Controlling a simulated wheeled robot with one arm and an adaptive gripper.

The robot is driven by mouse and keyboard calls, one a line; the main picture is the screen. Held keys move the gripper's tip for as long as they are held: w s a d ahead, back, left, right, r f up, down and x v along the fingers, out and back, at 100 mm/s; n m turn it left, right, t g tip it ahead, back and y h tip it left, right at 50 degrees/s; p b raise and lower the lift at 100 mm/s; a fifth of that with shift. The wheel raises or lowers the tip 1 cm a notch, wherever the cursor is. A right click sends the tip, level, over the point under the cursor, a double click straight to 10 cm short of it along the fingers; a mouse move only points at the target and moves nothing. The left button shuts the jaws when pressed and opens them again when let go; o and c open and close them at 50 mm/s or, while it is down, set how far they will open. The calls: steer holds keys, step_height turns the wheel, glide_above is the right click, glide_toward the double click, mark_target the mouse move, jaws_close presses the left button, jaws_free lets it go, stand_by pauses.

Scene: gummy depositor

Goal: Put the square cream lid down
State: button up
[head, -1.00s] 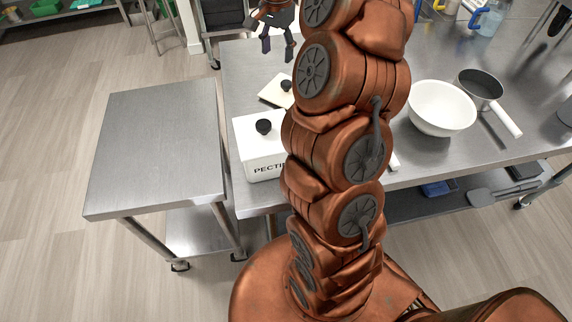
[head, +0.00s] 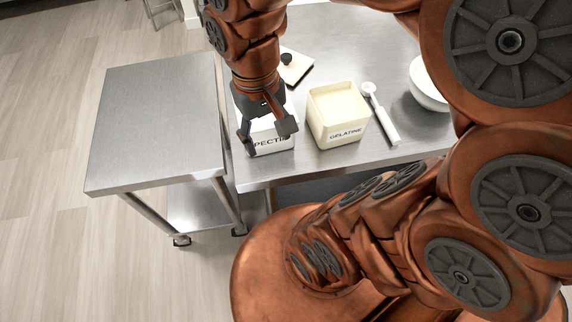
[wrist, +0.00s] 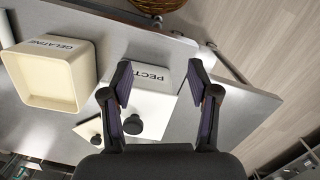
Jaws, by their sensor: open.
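The square cream lid (head: 296,68) with its black knob lies on the steel table behind the boxes. In the wrist view, part of the lid (wrist: 88,128) shows at the lower left, apart from my fingers. My gripper (head: 268,137) is open, with its fingers pointing down at the closed white PECTIN box (head: 270,146). In the wrist view, the PECTIN box (wrist: 154,100) and its black knob lie between and beyond my gripper's (wrist: 160,76) spread fingers. The open GELATINE box (head: 336,136) holds pale contents. My arm hides much of the PECTIN box in the head view.
A white-handled scoop (head: 383,120) lies right of the GELATINE box, and a white bowl (head: 425,92) stands farther right, partly hidden by my arm. A bare steel side table (head: 155,120) stands at the left.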

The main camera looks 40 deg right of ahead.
steer(key=s+f+n, duration=0.1)
steer(key=s+f, duration=0.1)
steer(key=s, duration=0.4)
steer(key=shift+s+a+f, duration=0.25)
steer(key=shift+s+a, duration=0.05)
